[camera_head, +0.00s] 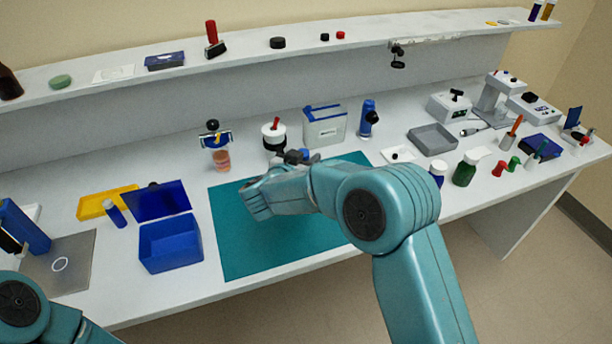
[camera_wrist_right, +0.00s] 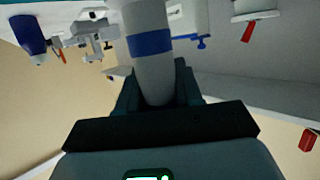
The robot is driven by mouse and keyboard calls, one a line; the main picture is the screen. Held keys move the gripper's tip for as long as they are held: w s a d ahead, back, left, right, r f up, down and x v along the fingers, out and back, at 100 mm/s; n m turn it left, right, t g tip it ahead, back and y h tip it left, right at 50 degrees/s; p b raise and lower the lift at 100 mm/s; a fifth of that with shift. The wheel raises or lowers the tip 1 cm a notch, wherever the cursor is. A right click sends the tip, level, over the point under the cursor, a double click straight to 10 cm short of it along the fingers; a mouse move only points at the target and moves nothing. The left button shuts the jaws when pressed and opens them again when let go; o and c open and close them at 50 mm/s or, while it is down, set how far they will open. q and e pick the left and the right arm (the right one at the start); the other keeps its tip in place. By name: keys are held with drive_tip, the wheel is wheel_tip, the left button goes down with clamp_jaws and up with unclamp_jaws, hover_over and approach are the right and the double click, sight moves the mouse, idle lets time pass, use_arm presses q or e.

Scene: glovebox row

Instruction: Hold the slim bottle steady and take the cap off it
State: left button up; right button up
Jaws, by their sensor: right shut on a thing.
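A slim pale grey cylinder with a blue band, which I take to be the slim bottle (camera_wrist_right: 152,68), stands between the fingers of my right gripper (camera_wrist_right: 155,95) in the right wrist view. The gripper is shut on it. Its far end runs out of the top of that view, so I cannot see the cap. In the head view my right gripper (camera_head: 290,158) is over the back of the teal mat (camera_head: 235,255), largely hidden behind my own wrist. My left arm shows only at the lower left corner, and its gripper is out of view.
An open blue box (camera_head: 170,247) stands left of the mat. A pot with a red handle (camera_head: 274,134) and a grey-white box (camera_head: 325,128) stand behind it. A shelf runs along the back.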

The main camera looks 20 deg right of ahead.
wheel_tip(320, 180, up, 13)
drive_tip(key=shift+f, duration=0.15)
drive_tip(key=o, duration=0.4)
drive_tip(key=shift+c, duration=0.2)
clamp_jaws()
